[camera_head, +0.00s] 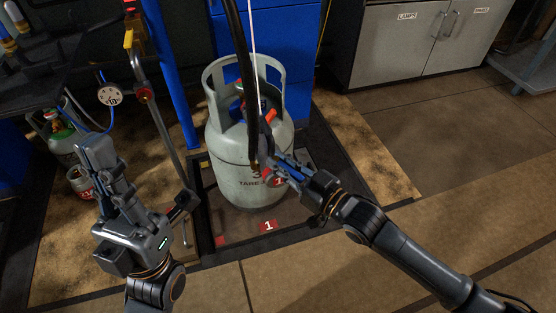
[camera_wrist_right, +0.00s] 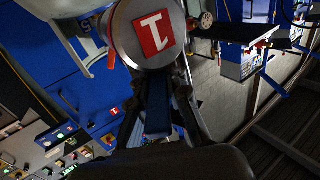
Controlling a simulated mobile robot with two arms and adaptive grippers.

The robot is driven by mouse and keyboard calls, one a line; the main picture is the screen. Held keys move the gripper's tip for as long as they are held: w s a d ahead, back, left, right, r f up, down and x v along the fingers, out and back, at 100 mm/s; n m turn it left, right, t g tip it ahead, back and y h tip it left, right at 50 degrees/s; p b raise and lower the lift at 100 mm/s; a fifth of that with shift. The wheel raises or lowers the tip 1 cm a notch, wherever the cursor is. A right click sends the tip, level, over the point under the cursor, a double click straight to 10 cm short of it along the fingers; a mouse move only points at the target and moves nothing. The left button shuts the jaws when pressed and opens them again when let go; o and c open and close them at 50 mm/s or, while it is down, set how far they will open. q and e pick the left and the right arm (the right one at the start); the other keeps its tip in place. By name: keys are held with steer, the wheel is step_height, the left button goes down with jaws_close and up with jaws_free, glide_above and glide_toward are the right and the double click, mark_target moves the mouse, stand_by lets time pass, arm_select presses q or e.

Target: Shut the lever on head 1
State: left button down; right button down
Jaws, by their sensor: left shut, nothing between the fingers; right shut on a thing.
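A grey gas cylinder (camera_head: 238,172) stands upright on the scale platform marked 1 (camera_head: 266,226). Head 1, a round grey body with a red 1 label (camera_wrist_right: 152,34), is just ahead of my right fingers in the right wrist view. In the head view a black hose (camera_head: 243,70) hangs down in front of the cylinder. An orange lever-like part (camera_head: 271,117) shows near the valve; its exact position is unclear. My right gripper (camera_head: 277,162) is shut on a blue handle-like part (camera_wrist_right: 157,106) below the label. My left gripper (camera_head: 94,150) is shut and empty, left of the cylinder.
A blue post (camera_head: 170,75) and a grey metal rod (camera_head: 160,120) stand between my left gripper and the cylinder. A smaller green-grey cylinder (camera_head: 62,136) is at the left. Grey cabinets (camera_head: 400,48) stand at the back right. The floor at right is clear.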

stand_by(0.5)
steer(key=c, duration=1.3)
jaws_free()
steer(key=v, duration=1.2)
steer(key=shift+d+r, duration=0.1)
steer(key=shift+w, duration=0.1)
